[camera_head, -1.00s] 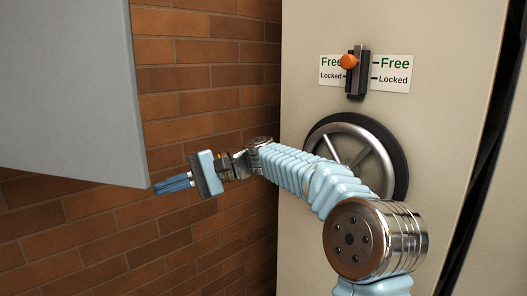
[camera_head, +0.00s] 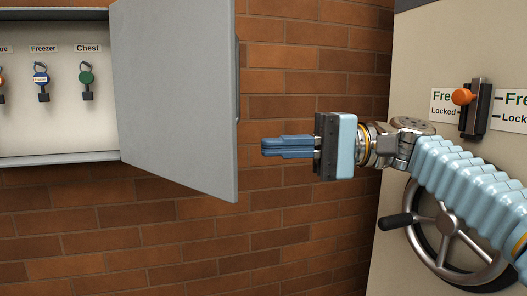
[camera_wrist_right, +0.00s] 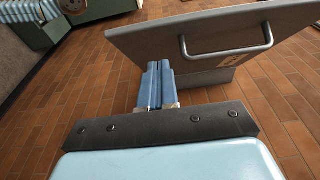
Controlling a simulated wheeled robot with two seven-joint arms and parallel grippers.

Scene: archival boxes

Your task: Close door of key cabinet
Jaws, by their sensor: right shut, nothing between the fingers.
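The key cabinet (camera_head: 60,157) hangs on the brick wall at the left of the head view. Its grey door (camera_head: 178,95) stands open, swung out on the right side of the cabinet. The door also shows in the right wrist view (camera_wrist_right: 150,42), with a bar handle (camera_wrist_right: 228,54) on its face. My right gripper (camera_head: 264,146) is shut and empty. It is to the right of the door's free edge, pointing left, and seems apart from it. My left gripper is not in view.
Inside the cabinet hang keys with coloured tags, such as a blue one (camera_head: 41,78) and a green one (camera_head: 86,77). At the right stands a beige unit (camera_head: 425,70) with a spoked wheel (camera_head: 447,226) and an orange-knobbed latch (camera_head: 463,97). Brick wall (camera_head: 300,230) lies between.

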